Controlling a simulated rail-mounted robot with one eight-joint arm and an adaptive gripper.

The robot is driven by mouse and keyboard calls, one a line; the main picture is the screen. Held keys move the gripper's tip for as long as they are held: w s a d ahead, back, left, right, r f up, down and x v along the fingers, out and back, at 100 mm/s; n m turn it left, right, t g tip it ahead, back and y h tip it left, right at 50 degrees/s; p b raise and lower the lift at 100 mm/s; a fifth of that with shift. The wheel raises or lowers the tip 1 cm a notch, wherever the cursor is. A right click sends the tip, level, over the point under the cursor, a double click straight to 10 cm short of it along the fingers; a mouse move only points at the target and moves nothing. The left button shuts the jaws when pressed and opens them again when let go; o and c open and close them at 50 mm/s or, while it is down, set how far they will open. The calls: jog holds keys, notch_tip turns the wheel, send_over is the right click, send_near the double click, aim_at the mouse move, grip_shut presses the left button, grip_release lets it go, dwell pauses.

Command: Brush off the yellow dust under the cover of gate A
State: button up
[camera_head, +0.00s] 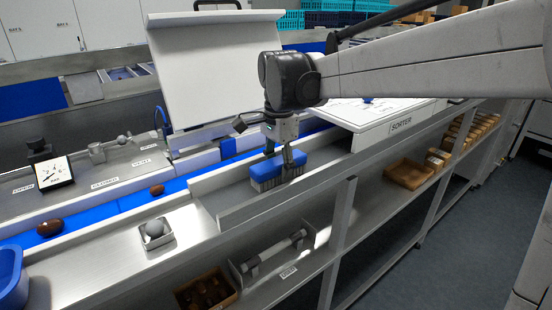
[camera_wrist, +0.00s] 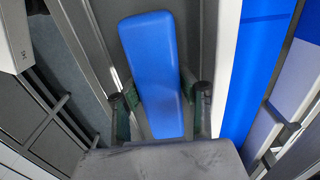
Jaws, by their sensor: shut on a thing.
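A blue brush (camera_head: 280,168) with pale bristles sits low in or just above a grey tray (camera_head: 222,203) beside the belt. My gripper (camera_head: 281,156) is shut on its blue back. In the wrist view the brush's blue back (camera_wrist: 150,60) lies between the fingers of my gripper (camera_wrist: 160,102). A large white panel (camera_head: 217,65), which looks like a raised cover, stands tilted up behind my gripper. No gate A label is readable. I see no yellow dust; the area under the panel is partly hidden by a rail and my arm.
A blue belt (camera_head: 116,208) carries brown dates (camera_head: 157,190). A white box marked SORTER (camera_head: 400,125) stands to the right. A shelf below holds boxes (camera_head: 409,174).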

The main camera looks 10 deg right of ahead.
aim_at(260, 168)
jog(key=shift+s+a+r, duration=0.1)
jog(key=shift+s+a, duration=0.25)
jog(key=shift+a, duration=0.25)
jog(key=shift+s+a, duration=0.3)
jog(key=shift+a, duration=0.25)
jog(key=shift+s+a, duration=0.35)
jog(key=shift+a, duration=0.25)
jog(key=shift+s+a, duration=0.35)
jog(key=shift+a, duration=0.2)
jog(key=shift+r+p, duration=3.6)
jog(key=shift+r, duration=2.3)
jog(key=shift+a, duration=0.1)
